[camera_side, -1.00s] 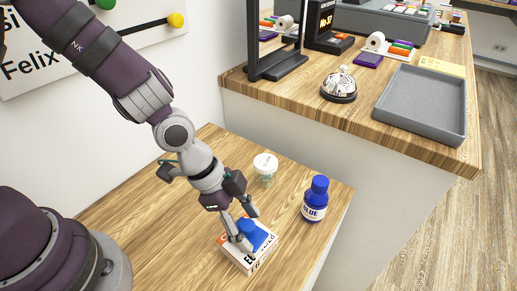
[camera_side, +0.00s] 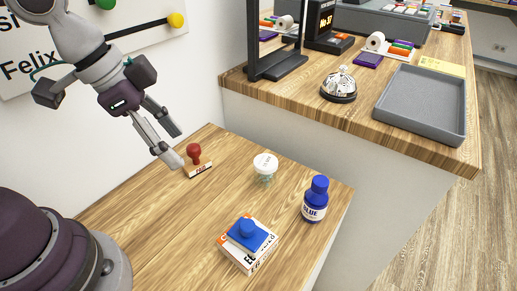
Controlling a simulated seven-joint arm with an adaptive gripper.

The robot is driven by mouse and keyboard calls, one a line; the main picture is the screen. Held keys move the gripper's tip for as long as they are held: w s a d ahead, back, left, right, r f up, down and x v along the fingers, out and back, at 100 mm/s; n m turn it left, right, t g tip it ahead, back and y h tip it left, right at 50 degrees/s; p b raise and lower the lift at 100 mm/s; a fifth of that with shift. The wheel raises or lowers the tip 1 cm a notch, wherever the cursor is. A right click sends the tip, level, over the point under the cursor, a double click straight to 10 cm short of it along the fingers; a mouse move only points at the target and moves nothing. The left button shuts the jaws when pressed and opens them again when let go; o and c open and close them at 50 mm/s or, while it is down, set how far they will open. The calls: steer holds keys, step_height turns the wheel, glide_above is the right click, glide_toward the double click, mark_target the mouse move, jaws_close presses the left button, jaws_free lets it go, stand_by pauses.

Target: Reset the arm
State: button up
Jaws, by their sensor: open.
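My gripper (camera_side: 175,147) is open and empty, raised over the left back part of the lower wooden table (camera_side: 160,225). Its fingers point down to the right. In the picture, one fingertip is close to a red-handled stamp (camera_side: 194,153) standing on the table; I cannot tell whether they touch. A blue piece with a round knob (camera_side: 247,232) sits on top of a white box with orange and black print (camera_side: 240,261), near the table's front, well away from my gripper.
A clear jar with a white lid (camera_side: 264,168) and a blue-capped bottle (camera_side: 316,200) stand on the lower table. The higher counter (camera_side: 365,128) holds a bell (camera_side: 339,85), a grey tray (camera_side: 422,105) and a black stand (camera_side: 280,65). The table's middle is clear.

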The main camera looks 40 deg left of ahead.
steer(key=s+a+r+n+t+y, duration=0.1)
steer(key=s+a+r+n+y, duration=0.1)
steer(key=a+n, duration=0.4)
steer(key=shift+s+a+r+n+t, duration=0.35)
steer(key=shift+s+n, duration=0.2)
steer(key=shift+n, duration=0.55)
